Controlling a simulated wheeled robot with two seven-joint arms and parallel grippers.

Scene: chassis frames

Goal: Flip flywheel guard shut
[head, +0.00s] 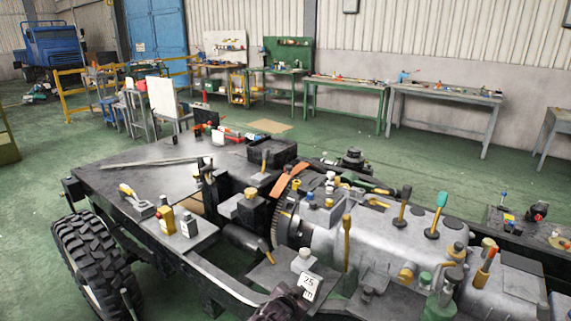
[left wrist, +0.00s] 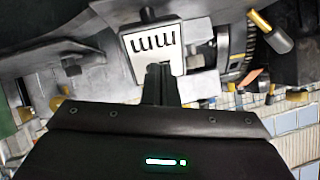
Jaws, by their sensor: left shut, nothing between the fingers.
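The flywheel guard (head: 291,180) is an orange curved flap at the top of the flywheel (head: 284,214), a dark toothed ring at the front end of the grey engine block. The guard slants up to the right, and I cannot tell how far it stands off the ring. My left gripper (head: 284,294) is at the bottom edge of the head view, below the flywheel and apart from the guard. In the left wrist view its fingers (left wrist: 160,86) are shut and empty. The toothed ring (left wrist: 236,45) shows there at upper right. My right gripper is not in view.
Upright levers (head: 347,240) rise beside the engine block (head: 390,245). Bottles (head: 166,217) stand on the frame at left.

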